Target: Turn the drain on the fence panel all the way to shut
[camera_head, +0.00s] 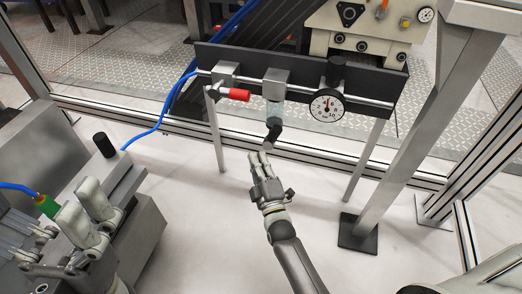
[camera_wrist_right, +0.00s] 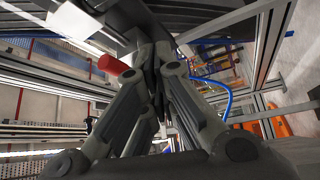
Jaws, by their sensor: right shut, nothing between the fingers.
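The drain (camera_head: 273,131) is a small black angled piece at the bottom of the clear bowl (camera_head: 274,108) under a grey block on the dark fence panel (camera_head: 305,65). My right gripper (camera_head: 259,156) is shut and empty, with its fingertips just below and left of the drain. I cannot tell whether they touch it. In the right wrist view, the fingertips (camera_wrist_right: 154,58) meet in front of dark parts, and the drain is not clearly distinguishable. My left gripper (camera_head: 80,205) is at the lower left, away from the panel, its two fingers apart.
A red valve handle (camera_head: 237,94) is left of the bowl and also shows in the right wrist view (camera_wrist_right: 113,65). A round gauge (camera_head: 327,105) hangs to the right. A blue hose (camera_head: 160,118) runs to the panel's left end. A grey machine (camera_head: 125,205) stands at lower left.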

